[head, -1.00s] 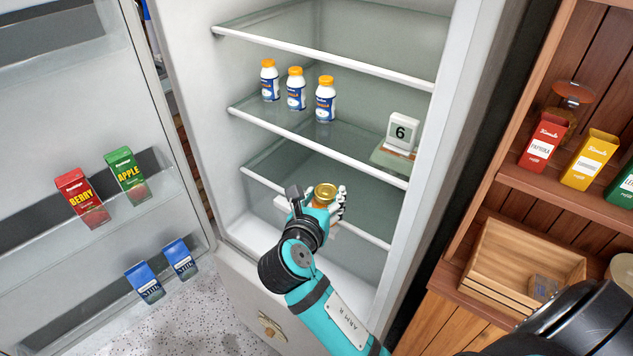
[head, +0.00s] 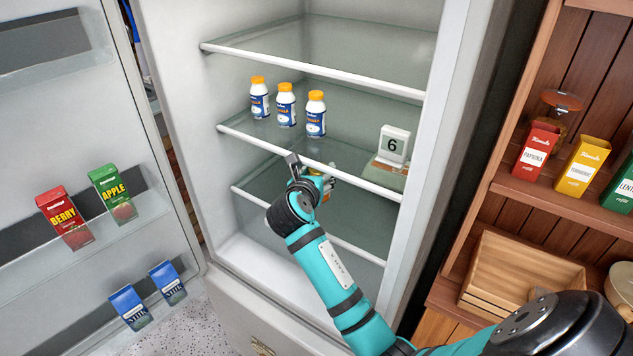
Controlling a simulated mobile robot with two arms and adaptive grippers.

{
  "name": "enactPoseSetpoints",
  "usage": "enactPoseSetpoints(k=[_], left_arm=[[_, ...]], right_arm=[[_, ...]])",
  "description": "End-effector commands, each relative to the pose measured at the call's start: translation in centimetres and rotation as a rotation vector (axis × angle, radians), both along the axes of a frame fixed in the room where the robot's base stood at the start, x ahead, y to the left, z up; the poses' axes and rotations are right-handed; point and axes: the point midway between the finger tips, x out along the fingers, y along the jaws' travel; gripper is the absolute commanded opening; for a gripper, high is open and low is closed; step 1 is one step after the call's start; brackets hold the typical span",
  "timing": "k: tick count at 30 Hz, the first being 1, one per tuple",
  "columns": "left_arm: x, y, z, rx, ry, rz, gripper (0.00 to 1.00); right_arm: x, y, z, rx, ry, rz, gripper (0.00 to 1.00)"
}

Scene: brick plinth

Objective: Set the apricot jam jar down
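The apricot jam jar (head: 325,196) is mostly hidden behind my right gripper in the head view. Only slivers of its gold lid and orange side show. My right gripper (head: 313,172) is shut on the jar inside the open fridge. It is at the level of the lower glass shelf (head: 268,184), just below the front edge of the middle shelf (head: 256,139). I cannot tell whether the jar's base touches the lower shelf. My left gripper is not in view.
Three white bottles with orange caps (head: 286,106) stand on the middle shelf, left. A number 6 block (head: 393,145) stands at its right. The fridge door (head: 150,150) is open at left, holding cartons. A wooden rack with spice boxes (head: 537,150) and a crate (head: 515,275) is at right.

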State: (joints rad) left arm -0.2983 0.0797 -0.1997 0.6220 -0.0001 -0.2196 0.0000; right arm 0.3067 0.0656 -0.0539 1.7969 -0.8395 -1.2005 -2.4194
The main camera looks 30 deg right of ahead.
Motion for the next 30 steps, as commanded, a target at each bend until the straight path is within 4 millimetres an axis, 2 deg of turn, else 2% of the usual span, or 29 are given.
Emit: enactPoseSetpoints(k=[5, 12, 23, 24, 28, 30], left_arm=[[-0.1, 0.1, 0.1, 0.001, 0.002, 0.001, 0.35], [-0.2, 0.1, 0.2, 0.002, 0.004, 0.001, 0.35], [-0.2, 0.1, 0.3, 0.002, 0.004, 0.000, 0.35], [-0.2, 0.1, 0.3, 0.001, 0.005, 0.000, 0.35], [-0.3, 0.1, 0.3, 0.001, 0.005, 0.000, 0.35], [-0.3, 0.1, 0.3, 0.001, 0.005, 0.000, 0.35]], right_arm=[[0.8, -0.5, -0.4, 0.000, -0.001, 0.000, 0.00], [0.7, -0.4, -3.4, 0.000, 0.001, 0.001, 0.00], [0.7, -0.4, -3.8, -0.002, -0.001, 0.001, 0.00], [0.7, -0.4, -3.9, 0.001, 0.001, 0.001, 0.53], [0.7, -0.4, -3.9, 0.001, 0.001, 0.001, 0.70], [0.7, -0.4, -3.9, 0.001, 0.001, 0.001, 0.72]])
